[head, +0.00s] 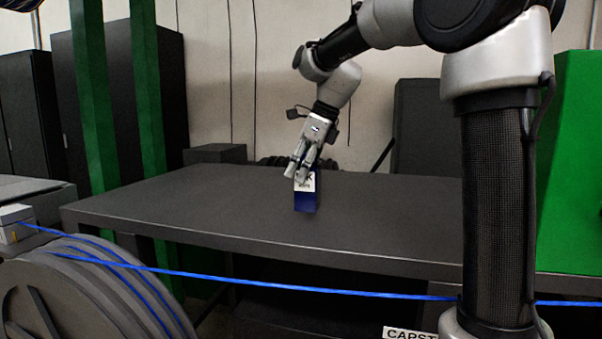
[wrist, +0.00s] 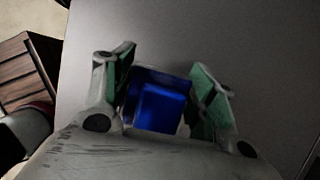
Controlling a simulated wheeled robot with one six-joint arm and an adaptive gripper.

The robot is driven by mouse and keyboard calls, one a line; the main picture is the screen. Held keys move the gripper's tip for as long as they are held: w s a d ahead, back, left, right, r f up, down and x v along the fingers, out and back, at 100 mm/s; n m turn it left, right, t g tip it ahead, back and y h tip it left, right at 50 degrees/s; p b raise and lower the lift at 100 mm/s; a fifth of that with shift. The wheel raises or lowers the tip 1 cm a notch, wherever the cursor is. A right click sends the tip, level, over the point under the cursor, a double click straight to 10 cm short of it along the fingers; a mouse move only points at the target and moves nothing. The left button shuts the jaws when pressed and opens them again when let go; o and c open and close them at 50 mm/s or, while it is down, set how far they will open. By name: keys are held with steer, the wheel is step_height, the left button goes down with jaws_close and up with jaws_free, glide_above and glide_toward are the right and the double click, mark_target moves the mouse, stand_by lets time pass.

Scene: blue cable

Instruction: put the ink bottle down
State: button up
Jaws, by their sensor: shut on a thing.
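The ink bottle (head: 306,202) is a dark blue box-shaped bottle with a white label near its top. In the head view it is upright at the middle of the dark grey table (head: 200,212). My gripper (head: 303,172) comes down on it from above and is shut on its upper part. In the wrist view the blue ink bottle (wrist: 160,103) sits between the green pads of my gripper (wrist: 168,95). I cannot tell whether its base touches the table or is slightly above it.
The table top around the bottle is clear. A grey cable reel (head: 85,295) with blue cable (head: 260,284) stands in front at the left, and the cable runs across before the table. Green posts (head: 92,100) rise at the left. A dark coil (head: 290,162) lies behind the table.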

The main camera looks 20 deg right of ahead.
steer(key=shift+f, duration=0.4)
steer(key=shift+f, duration=0.1)
steer(key=o, duration=1.3)
